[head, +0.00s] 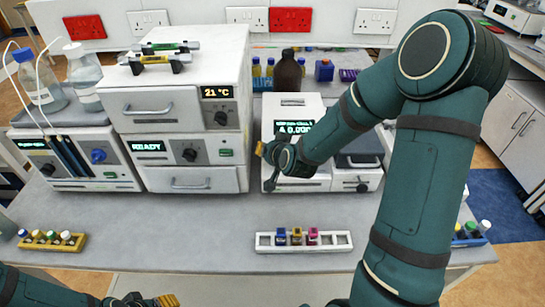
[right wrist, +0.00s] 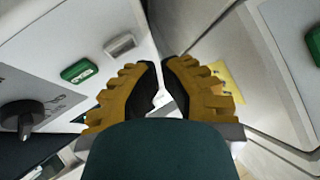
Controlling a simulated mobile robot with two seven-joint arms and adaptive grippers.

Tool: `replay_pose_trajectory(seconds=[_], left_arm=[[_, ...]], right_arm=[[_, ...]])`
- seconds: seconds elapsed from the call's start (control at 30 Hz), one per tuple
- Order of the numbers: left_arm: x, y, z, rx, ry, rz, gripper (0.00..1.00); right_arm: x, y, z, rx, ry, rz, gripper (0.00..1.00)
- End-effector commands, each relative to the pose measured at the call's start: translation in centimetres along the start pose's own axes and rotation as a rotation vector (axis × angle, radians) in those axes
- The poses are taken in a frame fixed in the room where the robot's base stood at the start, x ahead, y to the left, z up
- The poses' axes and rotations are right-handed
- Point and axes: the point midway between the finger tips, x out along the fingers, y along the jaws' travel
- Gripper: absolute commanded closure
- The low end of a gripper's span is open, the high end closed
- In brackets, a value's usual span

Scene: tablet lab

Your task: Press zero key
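A white instrument (head: 300,104) with a lit display (head: 294,127) stands mid-bench. In the head view my right arm hides much of its front. My right gripper (head: 262,148) is at the left side of that front, its yellow fingers pointing left. In the right wrist view the fingertips (right wrist: 160,64) nearly meet, and I see no object held. A green key (right wrist: 80,71) and a grey key (right wrist: 120,45) show on a white panel left of the fingers. I cannot read which is zero. My left gripper (head: 150,300) is cut off at the bottom edge.
A stack of white units (head: 185,105) stands left of the instrument. A white rack (head: 268,241) with several small vials sits at the bench front. A yellow rack (head: 50,244) is at the left and a brown bottle (head: 288,75) behind. The bench between (head: 180,220) is clear.

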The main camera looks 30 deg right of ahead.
Motion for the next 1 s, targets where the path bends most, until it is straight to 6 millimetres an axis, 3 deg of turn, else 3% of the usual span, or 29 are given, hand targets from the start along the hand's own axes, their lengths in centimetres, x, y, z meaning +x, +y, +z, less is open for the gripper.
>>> replay_pose_trajectory(seconds=[0.47,1.0], left_arm=[[-2.1,0.8,-0.3,0.0,0.0,0.0,0.53],[-2.0,0.8,-0.3,0.0,0.0,0.0,0.53]], right_arm=[[-3.4,-1.9,-2.0,-0.001,0.002,-0.001,1.0],[-3.5,-1.9,-1.9,0.0,0.001,0.0,1.0]])
